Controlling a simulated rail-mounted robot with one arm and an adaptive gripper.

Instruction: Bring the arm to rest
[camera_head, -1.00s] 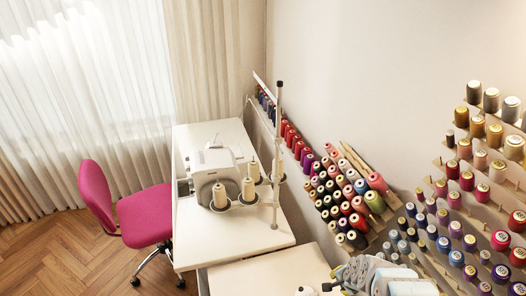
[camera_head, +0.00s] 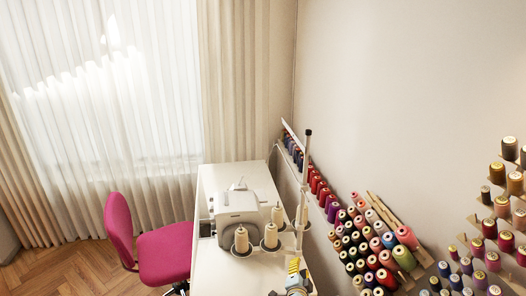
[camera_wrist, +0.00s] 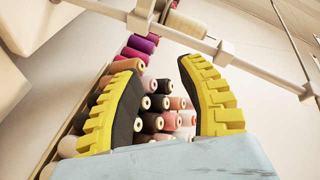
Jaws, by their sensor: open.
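My gripper (camera_wrist: 165,105) shows in the wrist view with its two yellow and black fingers spread apart. Nothing is held between them. Behind the fingers are thread spools (camera_wrist: 155,122) on a wall rack, in pink, purple, black and cream. The rest of the arm is out of that view.
A white sewing machine (camera_head: 240,212) with cream thread cones stands on a white table (camera_head: 215,275). A thin metal pole (camera_head: 304,190) rises beside it. Spool racks (camera_head: 400,285) line the right wall. A pink chair (camera_head: 163,255) stands at left.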

